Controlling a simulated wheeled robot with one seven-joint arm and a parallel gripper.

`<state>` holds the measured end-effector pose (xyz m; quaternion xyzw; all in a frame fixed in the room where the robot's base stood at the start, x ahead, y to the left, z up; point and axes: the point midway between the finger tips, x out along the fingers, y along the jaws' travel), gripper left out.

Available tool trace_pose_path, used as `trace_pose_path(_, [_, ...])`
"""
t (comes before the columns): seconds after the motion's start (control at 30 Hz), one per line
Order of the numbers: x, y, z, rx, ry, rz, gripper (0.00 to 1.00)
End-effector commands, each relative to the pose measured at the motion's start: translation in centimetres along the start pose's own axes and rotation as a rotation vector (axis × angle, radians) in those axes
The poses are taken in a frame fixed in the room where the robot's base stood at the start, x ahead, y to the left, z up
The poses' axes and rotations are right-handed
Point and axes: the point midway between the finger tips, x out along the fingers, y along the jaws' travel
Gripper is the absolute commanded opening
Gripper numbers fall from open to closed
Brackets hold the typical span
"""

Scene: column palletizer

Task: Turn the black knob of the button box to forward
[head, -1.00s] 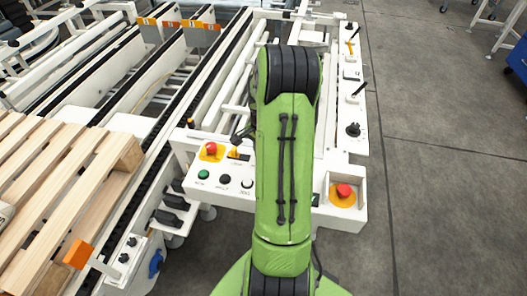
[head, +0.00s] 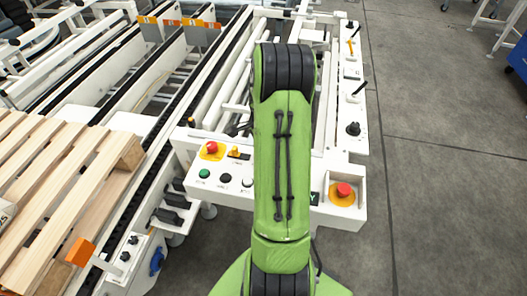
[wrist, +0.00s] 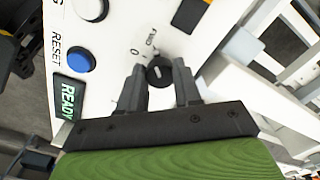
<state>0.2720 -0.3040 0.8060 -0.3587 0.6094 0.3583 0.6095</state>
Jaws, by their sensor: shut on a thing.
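The black knob (wrist: 159,72) with a pale pointer mark sits on the white face of the button box (wrist: 118,45) in the wrist view. My gripper (wrist: 155,80) has one finger on each side of the knob and is shut on it. A "0" and another printed label that I cannot read clearly are beside the knob. A blue button (wrist: 80,62) marked RESET and a green READY display (wrist: 68,98) are at the left. In the head view my green arm hides the gripper and the knob.
In the head view, a red stop button (head: 211,147), a green button (head: 204,173) and a black button (head: 225,178) lie left of my arm. Another red stop button (head: 343,189) is at the right. A wooden pallet (head: 75,170) stands at the left.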

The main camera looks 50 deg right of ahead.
Motion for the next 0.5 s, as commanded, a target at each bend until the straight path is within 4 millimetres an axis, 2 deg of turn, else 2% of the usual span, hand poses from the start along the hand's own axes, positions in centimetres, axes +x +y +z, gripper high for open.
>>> trace_pose_path(0.13, [0.01, 0.00, -0.01, 0.001, 0.000, 0.000, 0.03])
trace_pose_path(0.17, [0.01, 0.00, -0.01, 0.001, 0.000, 0.000, 0.35])
trace_pose_path(0.3, [0.01, 0.00, -0.01, 0.001, 0.000, 0.000, 0.56])
trace_pose_path(0.33, [0.01, 0.00, 0.00, 0.000, 0.000, 0.000, 0.59])
trace_pose_path(0.5, [0.01, 0.01, 0.00, 0.000, 0.000, 0.000, 0.59])
